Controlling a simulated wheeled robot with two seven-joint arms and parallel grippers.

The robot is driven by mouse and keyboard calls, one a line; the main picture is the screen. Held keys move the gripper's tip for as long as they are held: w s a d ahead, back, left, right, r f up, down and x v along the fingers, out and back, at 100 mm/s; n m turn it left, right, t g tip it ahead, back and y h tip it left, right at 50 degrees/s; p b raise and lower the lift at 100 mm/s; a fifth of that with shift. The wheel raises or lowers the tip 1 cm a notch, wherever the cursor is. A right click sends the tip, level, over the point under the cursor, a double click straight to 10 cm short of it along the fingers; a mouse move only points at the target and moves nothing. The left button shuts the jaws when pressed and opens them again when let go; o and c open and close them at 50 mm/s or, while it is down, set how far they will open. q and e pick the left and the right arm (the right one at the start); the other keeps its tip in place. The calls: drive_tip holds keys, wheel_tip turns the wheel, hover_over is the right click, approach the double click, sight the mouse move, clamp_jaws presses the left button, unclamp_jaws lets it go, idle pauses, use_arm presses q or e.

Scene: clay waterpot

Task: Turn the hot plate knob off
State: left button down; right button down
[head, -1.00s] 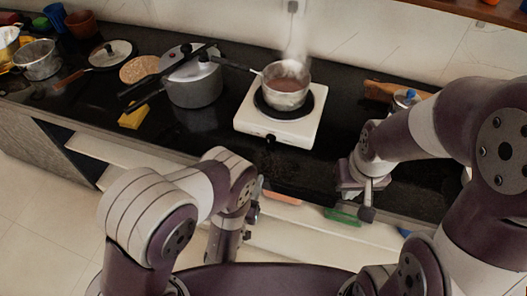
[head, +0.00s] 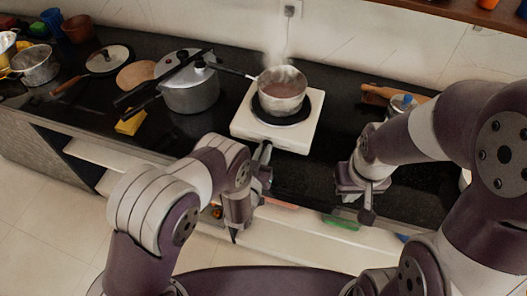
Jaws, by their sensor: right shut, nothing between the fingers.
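The white hot plate (head: 247,122) stands on the black counter, with a steaming metal saucepan (head: 281,103) on its dark burner. Its knob was visible on the front face earlier; now that spot is hidden behind the tip of my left gripper (head: 264,153). The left gripper is raised at the hot plate's front edge. I cannot tell whether it touches the knob or how far its fingers are apart. My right gripper (head: 367,214) is shut and empty, pointing down in front of the counter, to the right of the hot plate.
A pressure cooker (head: 190,95) with long dark handles stands left of the hot plate, near a yellow sponge (head: 130,122). The saucepan's handle reaches left towards the cooker. A wooden item (head: 380,94) lies at the right. The counter between hot plate and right arm is clear.

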use_arm(q)
drive_tip(key=shift+m, duration=0.6)
drive_tip(key=c, duration=1.2)
unclamp_jaws()
drive_tip(key=shift+o, duration=0.2)
drive_tip(key=b+v, duration=0.1)
drive_tip(key=v, duration=1.1)
drive_tip(key=shift+s, duration=0.3)
